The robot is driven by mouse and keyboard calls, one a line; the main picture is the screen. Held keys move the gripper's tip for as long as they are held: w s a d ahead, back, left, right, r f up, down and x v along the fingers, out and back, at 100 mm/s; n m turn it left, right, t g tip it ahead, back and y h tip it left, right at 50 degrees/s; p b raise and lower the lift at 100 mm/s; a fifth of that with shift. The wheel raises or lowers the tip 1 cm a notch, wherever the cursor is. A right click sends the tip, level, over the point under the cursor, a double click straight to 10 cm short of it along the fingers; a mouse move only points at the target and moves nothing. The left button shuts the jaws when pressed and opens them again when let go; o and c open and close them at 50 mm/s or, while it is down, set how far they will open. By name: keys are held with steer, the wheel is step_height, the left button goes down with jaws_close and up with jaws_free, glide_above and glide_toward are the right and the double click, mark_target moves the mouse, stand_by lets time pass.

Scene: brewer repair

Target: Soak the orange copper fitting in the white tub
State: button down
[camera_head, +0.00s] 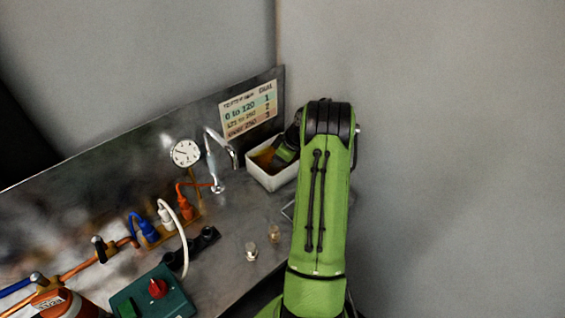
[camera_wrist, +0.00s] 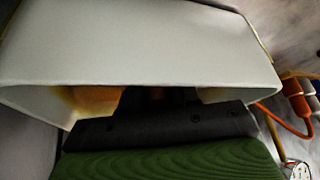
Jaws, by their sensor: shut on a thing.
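The white tub (camera_head: 272,180) stands at the back right of the bench, with an orange-brown content inside. It also fills the top of the wrist view (camera_wrist: 140,45), where its near wall hides most of the inside. My gripper (camera_head: 283,156) reaches down into the tub at its right side. In the wrist view my gripper (camera_wrist: 157,97) has its fingers behind the tub's rim, with an orange patch to their left; I cannot tell whether this is liquid or metal. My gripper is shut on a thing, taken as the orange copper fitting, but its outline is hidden.
A curved tap (camera_head: 213,155) and a gauge (camera_head: 186,153) stand left of the tub. Two small fittings, a pale one (camera_head: 251,251) and a brownish one (camera_head: 274,233), stand on the bench (camera_head: 225,265). Coloured plugs, hoses and a green switch box (camera_head: 150,296) crowd the left.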

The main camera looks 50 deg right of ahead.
steer(key=shift+r, duration=0.1)
stand_by(0.3)
steer(key=shift+r+p, duration=3.3)
steer(key=shift+r, duration=1.55)
step_height(320, 180, up, 4)
steer(key=p, duration=0.3)
